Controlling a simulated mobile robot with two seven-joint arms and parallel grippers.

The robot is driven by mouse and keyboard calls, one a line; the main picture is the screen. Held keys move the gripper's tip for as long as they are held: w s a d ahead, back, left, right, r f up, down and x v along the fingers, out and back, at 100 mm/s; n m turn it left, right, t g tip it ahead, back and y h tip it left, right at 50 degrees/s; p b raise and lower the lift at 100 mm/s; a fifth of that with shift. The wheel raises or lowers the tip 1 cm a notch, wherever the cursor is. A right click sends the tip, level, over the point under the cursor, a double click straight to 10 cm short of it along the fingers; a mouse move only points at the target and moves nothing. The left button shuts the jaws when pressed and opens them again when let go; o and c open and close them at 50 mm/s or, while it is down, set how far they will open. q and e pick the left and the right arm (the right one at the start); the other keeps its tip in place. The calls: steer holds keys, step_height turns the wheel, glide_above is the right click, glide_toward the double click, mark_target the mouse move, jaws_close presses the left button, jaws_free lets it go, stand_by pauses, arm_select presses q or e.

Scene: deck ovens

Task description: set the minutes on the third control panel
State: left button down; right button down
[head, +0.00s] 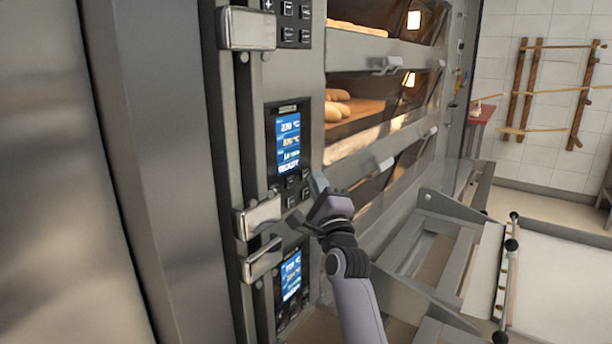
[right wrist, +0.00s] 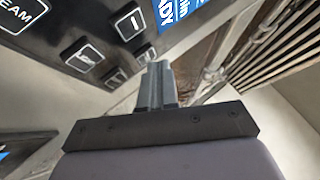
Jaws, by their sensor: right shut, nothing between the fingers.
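A control panel (head: 288,150) with a lit blue screen is set in the oven front in the middle of the head view, with small dark buttons below the screen. A lower panel (head: 290,275) also has a lit screen, and only the buttons of an upper one (head: 292,22) show. My right gripper (head: 318,186) is shut and empty, with its tips close to the middle panel's lower buttons. In the right wrist view, the closed fingers (right wrist: 157,82) point toward the panel near a minus button (right wrist: 130,23). I cannot tell whether they touch. My left gripper is out of view.
Metal handles (head: 258,217) stick out left of the panels. Oven decks with bread (head: 337,108) lie to the right. A metal frame (head: 430,240) and a pale loader surface (head: 560,275) stand at the lower right. A wooden rack (head: 522,85) hangs on the tiled wall.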

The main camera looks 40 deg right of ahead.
steer(key=shift+w+a, duration=0.1)
steer(key=shift+w, duration=0.25)
stand_by(0.4)
stand_by(0.3)
steer(key=shift+s+p, duration=0.35)
steer(key=shift+s, duration=0.4)
steer(key=shift+d, duration=0.2)
steer(key=s, duration=0.2)
steer(key=s+d+p, duration=0.1)
steer(key=s, duration=0.1)
steer(key=shift+s+d, duration=0.2)
steer(key=shift+s, duration=0.2)
